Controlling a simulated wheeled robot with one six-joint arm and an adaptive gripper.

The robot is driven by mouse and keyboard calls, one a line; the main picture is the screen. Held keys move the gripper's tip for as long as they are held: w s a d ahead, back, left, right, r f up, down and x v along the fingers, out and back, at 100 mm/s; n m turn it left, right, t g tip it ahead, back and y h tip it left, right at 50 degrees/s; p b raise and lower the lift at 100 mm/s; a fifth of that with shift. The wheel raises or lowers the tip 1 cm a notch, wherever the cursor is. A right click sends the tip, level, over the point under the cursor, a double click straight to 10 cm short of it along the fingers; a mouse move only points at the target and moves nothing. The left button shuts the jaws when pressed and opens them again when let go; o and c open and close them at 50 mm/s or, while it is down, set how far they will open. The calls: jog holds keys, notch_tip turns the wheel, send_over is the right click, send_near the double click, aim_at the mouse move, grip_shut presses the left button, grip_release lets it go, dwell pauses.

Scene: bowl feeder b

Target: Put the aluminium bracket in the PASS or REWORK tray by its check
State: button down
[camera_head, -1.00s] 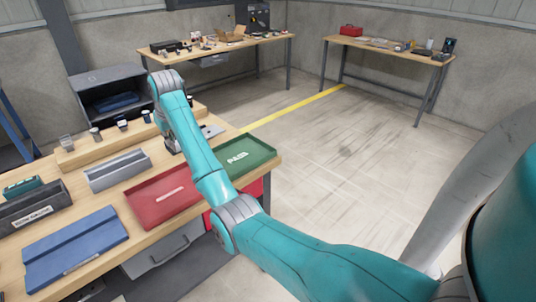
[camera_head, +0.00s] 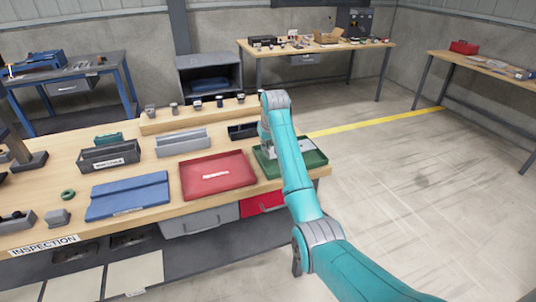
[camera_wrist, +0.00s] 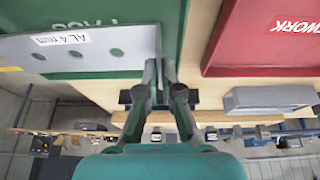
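The aluminium bracket (camera_wrist: 85,52) is a light grey plate with round holes, an upright flange and a label starting "AL 4". It shows large in the wrist view, over the green PASS tray (camera_wrist: 95,75). My gripper (camera_wrist: 159,68) is shut on its flange. Whether the bracket touches the tray floor I cannot tell.
A long grey bin (camera_head: 183,142) and a dark bin (camera_head: 243,132) stand behind the trays. A wooden ledge (camera_head: 170,123) with several small items runs along the back. A blue flat fixture (camera_head: 128,196) lies left of the REWORK tray. Floor right of the bench is clear.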

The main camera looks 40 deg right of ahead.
aim_at(266, 153)
jog(key=shift+f, duration=1.7)
jog(key=shift+f, duration=0.2)
jog(key=c, duration=1.6)
grip_release()
jog(key=v, duration=1.2)
jog(key=shift+r, duration=0.25)
jog(key=shift+a, duration=0.1)
